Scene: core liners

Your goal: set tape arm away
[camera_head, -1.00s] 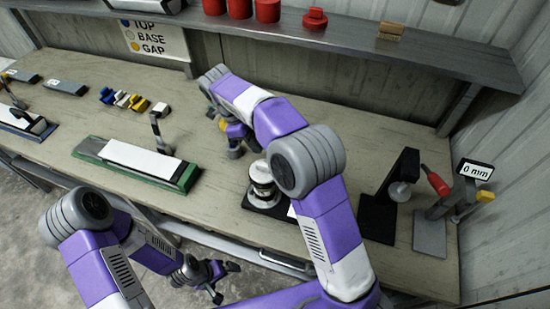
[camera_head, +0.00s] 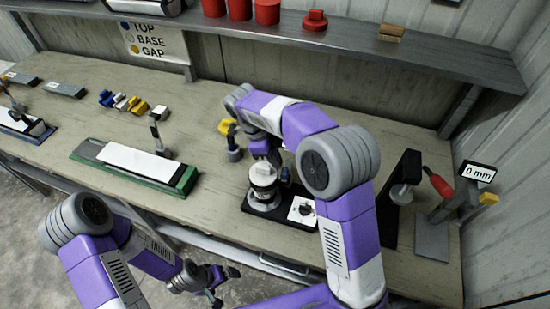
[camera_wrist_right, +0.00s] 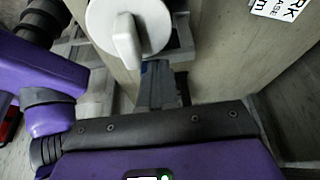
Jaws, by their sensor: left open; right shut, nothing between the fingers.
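A small upright piece with a yellow top and grey foot (camera_head: 234,153), possibly the tape arm, stands on the bench. My right gripper (camera_head: 283,172) is to its right, apart from it, low behind a round white-and-metal device (camera_head: 263,184) on a black base. Its fingers are shut and mostly hidden by the device and my arm. In the right wrist view a white disc with a raised handle (camera_wrist_right: 126,38) is close in front. Another short upright arm (camera_head: 156,132) stands at the green tray (camera_head: 185,180). My left gripper (camera_head: 222,286) is open and empty in front of the bench.
A white plate with a dark knob (camera_head: 301,209) lies beside the round device. A black stand (camera_head: 399,190) and a gauge reading 0 mm (camera_head: 478,172) are at the right. Small coloured blocks (camera_head: 123,100) lie at the back left. The bench between green tray and round device is clear.

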